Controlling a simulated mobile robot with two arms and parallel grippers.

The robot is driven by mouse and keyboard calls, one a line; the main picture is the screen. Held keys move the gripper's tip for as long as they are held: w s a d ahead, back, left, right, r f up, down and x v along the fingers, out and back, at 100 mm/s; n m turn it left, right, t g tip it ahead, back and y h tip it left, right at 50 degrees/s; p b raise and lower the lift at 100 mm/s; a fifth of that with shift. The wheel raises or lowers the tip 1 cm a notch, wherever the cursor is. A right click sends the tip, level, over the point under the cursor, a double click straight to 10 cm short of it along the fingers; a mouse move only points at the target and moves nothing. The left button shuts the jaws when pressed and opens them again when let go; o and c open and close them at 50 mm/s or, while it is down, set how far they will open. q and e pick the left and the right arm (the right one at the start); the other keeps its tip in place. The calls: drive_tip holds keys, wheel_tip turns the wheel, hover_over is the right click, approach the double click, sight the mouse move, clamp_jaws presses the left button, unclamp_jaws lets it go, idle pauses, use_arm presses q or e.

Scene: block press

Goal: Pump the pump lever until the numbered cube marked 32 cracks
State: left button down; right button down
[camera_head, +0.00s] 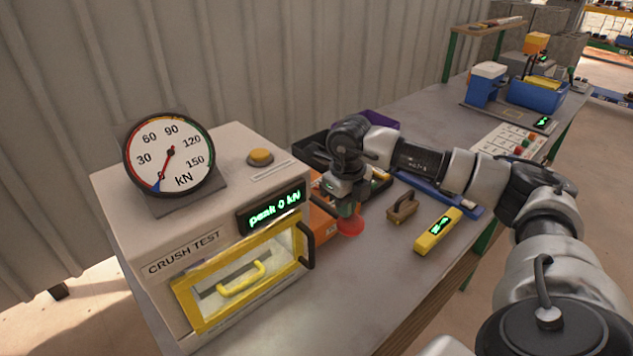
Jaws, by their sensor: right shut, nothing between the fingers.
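The white crush test press (125,215) stands at the left with its yellow-framed window (240,278) closed. Its round gauge (150,150) has its red needle near 0, and its green display (274,209) reads peak 0 kN. Just right of it is an orange pump body (322,225), partly hidden. A red knob (350,227), seemingly the pump lever's end, shows right under my right gripper (348,207). That gripper points down and is shut with nothing held; whether it touches the knob I cannot tell. I cannot make out the cube marked 32. My left gripper is out of view.
A brown-handled block (402,208) and a yellow device with a green display (437,231) lie to the right on the grey table. Blue bins (537,95) stand farther back. The front table strip is clear.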

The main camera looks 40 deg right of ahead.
wheel_tip(320, 180, up, 14)
drive_tip(key=p, duration=0.9)
drive_tip(key=shift+f+p, duration=0.2)
drive_tip(key=shift+p, duration=0.1)
drive_tip(key=shift+f, duration=0.1)
idle(0.5)
